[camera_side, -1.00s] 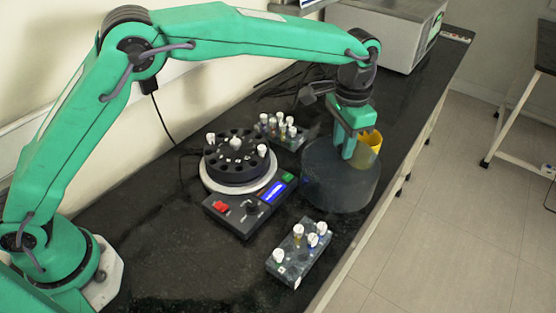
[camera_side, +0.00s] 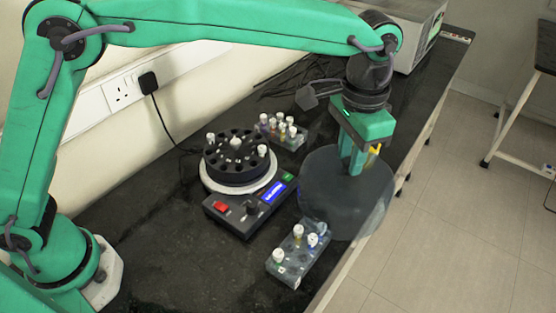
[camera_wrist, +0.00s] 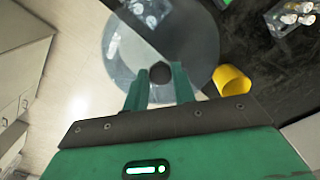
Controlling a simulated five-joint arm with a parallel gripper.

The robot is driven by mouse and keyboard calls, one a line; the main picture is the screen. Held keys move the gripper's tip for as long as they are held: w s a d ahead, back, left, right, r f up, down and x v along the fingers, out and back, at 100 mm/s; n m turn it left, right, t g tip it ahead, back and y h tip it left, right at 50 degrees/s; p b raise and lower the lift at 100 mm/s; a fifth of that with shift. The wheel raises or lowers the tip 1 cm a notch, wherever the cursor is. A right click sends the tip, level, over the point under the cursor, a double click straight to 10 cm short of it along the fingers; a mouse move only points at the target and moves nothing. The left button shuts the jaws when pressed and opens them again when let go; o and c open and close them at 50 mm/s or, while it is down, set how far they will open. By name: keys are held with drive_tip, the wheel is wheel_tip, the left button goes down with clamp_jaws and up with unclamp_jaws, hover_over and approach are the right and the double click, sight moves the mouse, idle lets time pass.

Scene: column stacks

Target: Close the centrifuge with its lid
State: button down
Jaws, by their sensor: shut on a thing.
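The centrifuge (camera_side: 222,215) stands on the dark bench with its black rotor (camera_side: 237,165) uncovered. A few white-capped tubes sit in the rotor. The lid (camera_side: 335,200) is a translucent, smoky dome, hanging to the right of the centrifuge near the bench's front edge. My gripper (camera_side: 356,168) is shut on the lid's top knob and holds the lid up. In the wrist view the round lid (camera_wrist: 125,45) spreads below my gripper (camera_wrist: 160,78), with the dark knob between the fingers. Part of the floor and bench shows through it.
A rack (camera_side: 298,255) with several capped tubes stands at the front, partly beside the lid. Another tube rack (camera_side: 290,138) stands behind the centrifuge. A yellow cup (camera_wrist: 233,80) stands close to the lid. A grey box-shaped device (camera_side: 410,40) is at the back.

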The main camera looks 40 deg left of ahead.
idle(0.4)
drive_tip(key=a+r+n, duration=0.2)
drive_tip(key=a+n, duration=0.1)
drive_tip(key=a, duration=1.1)
drive_tip(key=w+a+r+n, duration=0.1)
drive_tip(key=a+r+n, duration=0.1)
drive_tip(key=a, duration=1.3)
drive_tip(key=shift+r+n, duration=0.35)
drive_tip(key=shift+n, duration=0.15)
drive_tip(key=shift+f, duration=0.15)
